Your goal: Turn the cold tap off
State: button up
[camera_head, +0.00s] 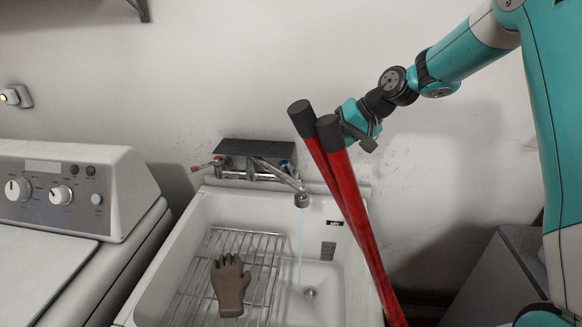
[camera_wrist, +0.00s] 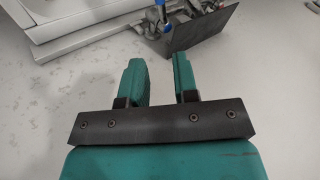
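The tap (camera_head: 262,172) is mounted on the wall above the white tub (camera_head: 190,225). A thin stream of water (camera_head: 300,245) falls from its spout to the drain. The cold tap handle (camera_head: 287,166), marked blue, is at the right end, partly hidden by the spout; the red-marked handle (camera_head: 208,165) is at the left. In the wrist view blue parts of the tap (camera_wrist: 160,3) show at the top edge, beyond the fingers. My gripper (camera_head: 357,126) is above and right of the tap, apart from it. In the wrist view its fingers (camera_wrist: 158,62) are apart with nothing between them.
Two red handles with black ends (camera_head: 349,185) rise in front of the tub's right side, overlapping my gripper in the head view. A rack (camera_head: 238,243) with a brown glove (camera_head: 230,283) lies in the tub. A washing machine (camera_head: 60,190) stands left.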

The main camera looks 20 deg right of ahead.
aim_at(288, 172)
jog(key=p+x, duration=0.3)
jog(key=x, duration=1.4)
jog(key=shift+f, duration=0.15)
grip_shut()
